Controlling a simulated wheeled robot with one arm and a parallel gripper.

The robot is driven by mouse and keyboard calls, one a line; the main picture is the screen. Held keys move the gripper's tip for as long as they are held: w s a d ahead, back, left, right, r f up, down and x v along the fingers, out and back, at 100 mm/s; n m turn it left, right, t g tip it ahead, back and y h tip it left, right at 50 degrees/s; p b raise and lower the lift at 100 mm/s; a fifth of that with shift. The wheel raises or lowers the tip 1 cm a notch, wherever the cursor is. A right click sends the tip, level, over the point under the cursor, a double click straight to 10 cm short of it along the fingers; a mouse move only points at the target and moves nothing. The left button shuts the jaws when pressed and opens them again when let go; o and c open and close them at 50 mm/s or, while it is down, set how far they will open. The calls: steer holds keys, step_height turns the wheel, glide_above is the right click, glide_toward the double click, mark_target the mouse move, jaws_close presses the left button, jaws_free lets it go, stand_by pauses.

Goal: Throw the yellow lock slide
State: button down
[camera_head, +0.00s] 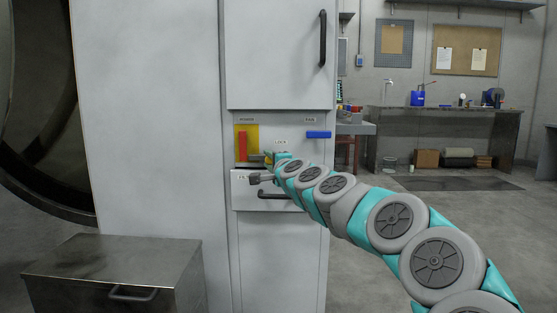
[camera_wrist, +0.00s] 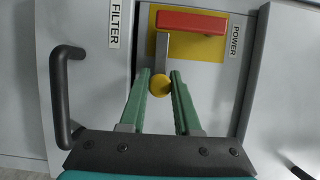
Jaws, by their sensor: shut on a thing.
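The lock slide shows in the wrist view as a round yellow knob (camera_wrist: 161,85) at the end of a grey metal bar (camera_wrist: 162,50). My gripper (camera_wrist: 160,77) has its two green fingers on either side of the knob and is shut on it. In the head view my gripper (camera_head: 267,161) is at the cabinet panel, just below the LOCK label. My arm and gripper hide most of the slide there, and only a small bit of yellow shows.
A red POWER handle (camera_head: 243,147) on a yellow plate (camera_head: 252,134) is left of my gripper. A blue FAN handle (camera_head: 318,134) is to the right. A drawer with a dark handle (camera_head: 274,195) is below. A metal chest (camera_head: 115,270) stands at lower left.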

steer(key=c, duration=0.6)
jaws_free()
steer(key=shift+a, duration=0.2)
steer(key=v, duration=0.7)
steer(key=shift+s+d, duration=0.2)
steer(key=shift+s, duration=0.15)
